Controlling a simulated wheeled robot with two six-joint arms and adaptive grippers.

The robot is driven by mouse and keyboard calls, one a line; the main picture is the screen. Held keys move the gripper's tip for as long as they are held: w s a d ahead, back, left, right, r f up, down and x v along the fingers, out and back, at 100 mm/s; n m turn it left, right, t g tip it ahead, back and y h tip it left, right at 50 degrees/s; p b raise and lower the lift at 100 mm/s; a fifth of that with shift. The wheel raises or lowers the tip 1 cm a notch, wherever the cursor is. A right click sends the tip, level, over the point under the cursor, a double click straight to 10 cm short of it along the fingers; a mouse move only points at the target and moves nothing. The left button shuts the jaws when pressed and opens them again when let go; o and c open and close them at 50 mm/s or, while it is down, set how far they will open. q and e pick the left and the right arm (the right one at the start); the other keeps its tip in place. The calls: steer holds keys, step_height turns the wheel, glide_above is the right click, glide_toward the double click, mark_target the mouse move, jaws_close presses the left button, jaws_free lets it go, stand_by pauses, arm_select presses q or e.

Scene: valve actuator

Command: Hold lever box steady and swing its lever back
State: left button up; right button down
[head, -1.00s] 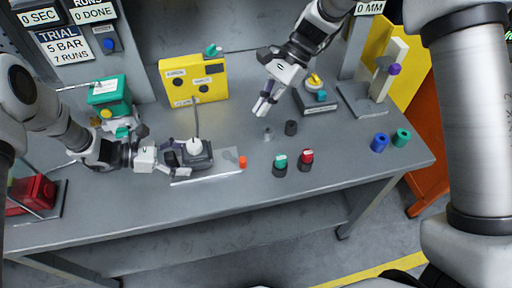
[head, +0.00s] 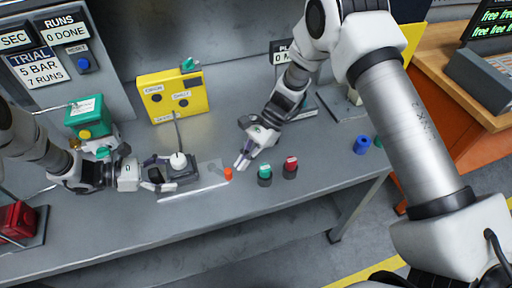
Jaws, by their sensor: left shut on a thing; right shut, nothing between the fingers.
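The lever box (head: 182,177) is a dark box on the bench with a thin upright lever (head: 177,130) and a white round knob or boot (head: 178,160) on top. My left gripper (head: 160,180) is at the box's left side, shut on it. My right gripper (head: 241,161) is shut and empty, pointing down over the bench to the right of the box, apart from it. A light plate (head: 205,182) with a dark printed mark lies beside the box, with an orange-red peg (head: 228,174) at its right end.
A yellow panel box (head: 173,96) stands behind the lever box. A blue ring (head: 361,145) lies farther right. A green-and-yellow valve unit (head: 86,117) and red block (head: 15,219) are at left.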

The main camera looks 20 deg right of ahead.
arm_select(q)
steer(key=shift+f, duration=0.15)
arm_select(e)
steer(key=shift+s+a, duration=0.25)
steer(key=shift+a, duration=0.3)
steer(key=shift+s+a, duration=0.1)
steer(key=shift+s+a+m+t+y, duration=0.15)
steer(key=shift+s+a+m+t, duration=0.4)
steer(key=shift+m+t, duration=0.4)
steer(key=shift+s+a+m+t+y, duration=0.15)
steer(key=shift+s+a+m+t, duration=0.4)
steer(key=shift+m, duration=0.6)
steer(key=shift+s+a, duration=0.5)
steer(key=shift+s, duration=0.05)
steer(key=shift+a, duration=0.1)
